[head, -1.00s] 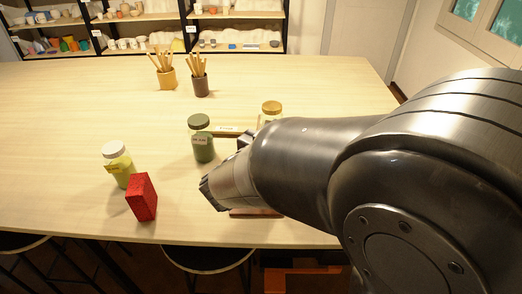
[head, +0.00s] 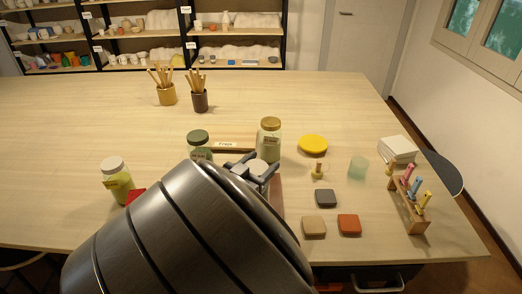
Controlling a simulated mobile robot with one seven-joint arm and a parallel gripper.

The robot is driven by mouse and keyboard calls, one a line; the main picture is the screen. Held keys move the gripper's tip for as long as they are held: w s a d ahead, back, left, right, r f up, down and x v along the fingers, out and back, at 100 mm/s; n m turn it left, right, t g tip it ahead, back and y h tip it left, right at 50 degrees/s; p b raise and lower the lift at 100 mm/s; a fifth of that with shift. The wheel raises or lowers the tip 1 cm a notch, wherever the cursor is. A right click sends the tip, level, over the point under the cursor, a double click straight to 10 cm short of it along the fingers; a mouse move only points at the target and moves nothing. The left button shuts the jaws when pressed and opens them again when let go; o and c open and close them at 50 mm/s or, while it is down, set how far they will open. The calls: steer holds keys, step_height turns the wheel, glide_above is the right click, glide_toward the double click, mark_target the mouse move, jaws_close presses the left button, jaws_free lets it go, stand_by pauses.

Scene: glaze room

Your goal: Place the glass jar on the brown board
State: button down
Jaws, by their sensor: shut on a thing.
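My gripper (head: 256,166) is near the table's middle, seen from behind my arm. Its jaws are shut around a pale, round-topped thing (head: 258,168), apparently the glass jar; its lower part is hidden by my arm. The brown board (head: 278,193) shows as a strip just right of and below the jaws; my arm covers most of it. Whether the held thing touches the board cannot be told.
A gold-lidded jar (head: 270,143) stands close behind my gripper, a green-lidded jar (head: 199,140) behind left. A white-lidded jar (head: 115,178) and red block (head: 134,196) are left. Coasters (head: 326,198), a pale green cup (head: 358,167) and tool rack (head: 410,203) are right.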

steer(key=shift+f, duration=0.7)
steer(key=c, duration=0.5)
jaws_free()
steer(key=v, duration=1.2)
